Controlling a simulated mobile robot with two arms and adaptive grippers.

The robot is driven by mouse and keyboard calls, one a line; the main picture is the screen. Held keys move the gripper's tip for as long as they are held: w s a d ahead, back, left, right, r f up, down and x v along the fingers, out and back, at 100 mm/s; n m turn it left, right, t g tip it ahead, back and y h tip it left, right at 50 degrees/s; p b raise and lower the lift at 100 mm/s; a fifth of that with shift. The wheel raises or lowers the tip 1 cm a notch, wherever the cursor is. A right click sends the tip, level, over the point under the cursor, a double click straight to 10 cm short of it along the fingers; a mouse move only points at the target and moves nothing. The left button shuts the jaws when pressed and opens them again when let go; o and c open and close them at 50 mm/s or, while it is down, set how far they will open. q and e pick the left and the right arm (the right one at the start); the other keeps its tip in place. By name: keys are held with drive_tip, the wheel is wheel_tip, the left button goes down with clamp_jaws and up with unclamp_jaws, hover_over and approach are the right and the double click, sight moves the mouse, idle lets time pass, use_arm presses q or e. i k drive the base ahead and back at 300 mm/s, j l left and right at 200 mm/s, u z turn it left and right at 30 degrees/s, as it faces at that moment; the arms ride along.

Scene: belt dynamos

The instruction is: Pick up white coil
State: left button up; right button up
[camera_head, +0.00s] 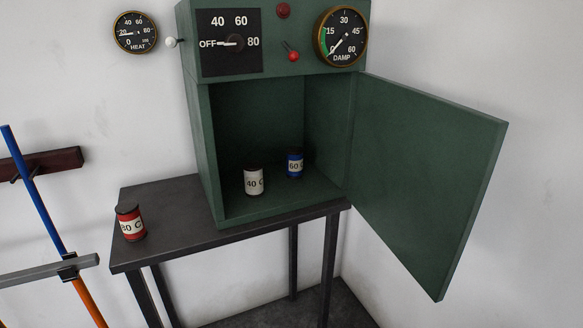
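The white coil (254,181) is a small white cylinder with a dark top and a "40 C" label. It stands upright inside the open green cabinet (211,150), near the front of its floor. A blue coil (295,164) labelled "60" stands behind it and to the right, apart from it. A red coil (131,223) with a partly readable label stands on the dark table, left of the cabinet. Neither of my grippers shows in the head view.
The cabinet door (430,180) is swung wide open to the right. The dark table (185,235) holds the cabinet. Above are a dial (233,43), a red-knobbed lever (292,54) and a damp gauge (341,36). Blue and orange poles (36,195) stand at the left.

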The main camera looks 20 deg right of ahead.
sight(253, 169)
drive_tip(key=k, duration=0.45)
drive_tip(key=i+j+z, duration=0.2)
drive_tip(key=i+j, duration=0.4)
drive_tip(key=i+j+z, duration=0.2)
drive_tip(key=i+j, duration=0.35)
drive_tip(key=j, duration=0.15)
